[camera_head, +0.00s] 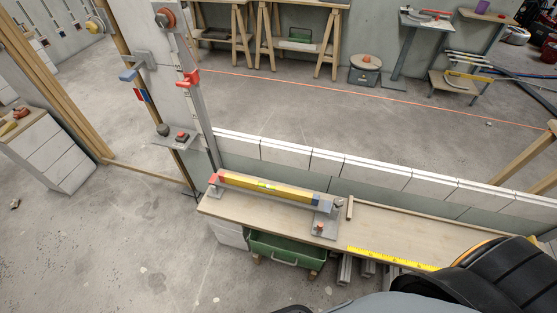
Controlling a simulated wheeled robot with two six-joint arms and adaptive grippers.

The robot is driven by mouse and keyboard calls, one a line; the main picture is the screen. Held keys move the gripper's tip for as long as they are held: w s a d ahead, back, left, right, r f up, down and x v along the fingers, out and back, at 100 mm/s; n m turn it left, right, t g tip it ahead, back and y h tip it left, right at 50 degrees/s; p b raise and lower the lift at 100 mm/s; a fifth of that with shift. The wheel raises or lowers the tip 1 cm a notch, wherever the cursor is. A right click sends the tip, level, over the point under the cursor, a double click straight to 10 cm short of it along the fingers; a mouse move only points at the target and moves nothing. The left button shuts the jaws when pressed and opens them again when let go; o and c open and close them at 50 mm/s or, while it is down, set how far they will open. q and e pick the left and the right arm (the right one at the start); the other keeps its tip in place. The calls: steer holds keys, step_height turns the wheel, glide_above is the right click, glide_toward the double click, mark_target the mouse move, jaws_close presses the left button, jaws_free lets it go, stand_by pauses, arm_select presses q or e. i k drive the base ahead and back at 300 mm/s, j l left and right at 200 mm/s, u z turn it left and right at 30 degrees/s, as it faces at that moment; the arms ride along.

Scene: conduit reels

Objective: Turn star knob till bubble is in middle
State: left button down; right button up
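A yellow spirit level (275,188) lies along the wooden bench (390,232), with a red end at left and a blue-grey block at right. A small bright green vial shows near its middle. The bubble is too small to place. A small dark knob (338,203) sits at the level's right end, above a grey plate with a red button (319,228). Another dark knob (163,130) stands on a small shelf by the upright post. I cannot tell which knob is star-shaped. Neither of my grippers shows.
A row of white blocks (330,162) runs behind the bench. A yellow measuring tape (390,259) lies along its front edge. A green crate (290,253) stands below. A tall post with red clamps (188,78) rises at left. The floor at left is mostly clear.

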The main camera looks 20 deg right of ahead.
mark_target(339, 202)
steer(key=z, duration=1.3)
